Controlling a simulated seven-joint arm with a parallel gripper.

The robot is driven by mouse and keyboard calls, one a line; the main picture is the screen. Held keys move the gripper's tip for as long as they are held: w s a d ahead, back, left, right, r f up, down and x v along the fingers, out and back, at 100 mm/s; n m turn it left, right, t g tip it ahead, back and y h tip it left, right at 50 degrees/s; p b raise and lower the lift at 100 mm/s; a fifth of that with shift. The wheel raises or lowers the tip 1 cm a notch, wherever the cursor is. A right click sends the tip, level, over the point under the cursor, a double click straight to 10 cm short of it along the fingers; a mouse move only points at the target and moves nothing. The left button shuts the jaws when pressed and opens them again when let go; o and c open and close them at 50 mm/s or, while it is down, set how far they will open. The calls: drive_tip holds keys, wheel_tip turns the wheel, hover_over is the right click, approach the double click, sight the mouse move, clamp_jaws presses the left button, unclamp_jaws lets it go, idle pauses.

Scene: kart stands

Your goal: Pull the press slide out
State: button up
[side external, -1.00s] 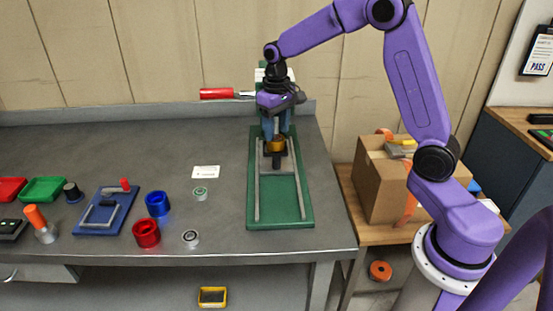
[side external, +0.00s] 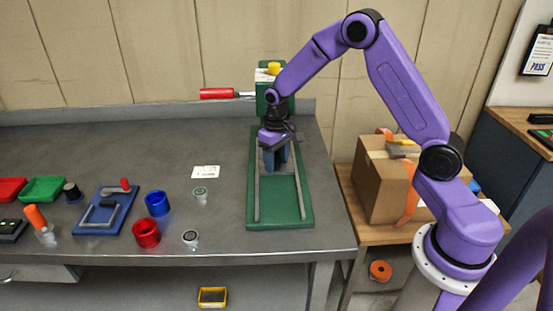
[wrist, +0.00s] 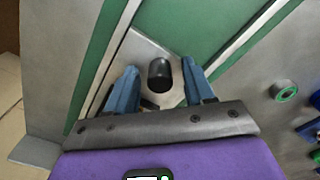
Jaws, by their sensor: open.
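The green arbor press (side external: 266,100) stands at the back of the bench, with its green base and two metal rails (side external: 303,190) running towards the front. The press slide (wrist: 137,52) is a grey plate between the rails at the back end, with an upright black knob (wrist: 160,75). My gripper (wrist: 158,80) points down over the slide, its blue fingers open on either side of the knob, with gaps visible. Whether the fingers touch the knob cannot be told.
The red press handle (side external: 218,93) sticks out left of the press head. The front of the rails is clear.

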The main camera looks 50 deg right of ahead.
clamp_jaws()
drive_tip(key=s+a, duration=1.1)
idle(0.3)
unclamp_jaws()
drive_tip(key=shift+a, duration=0.1)
drive_tip(key=shift+r, duration=0.1)
wheel_tip(320, 180, up, 17)
drive_tip(key=shift+r, duration=0.15)
idle(0.3)
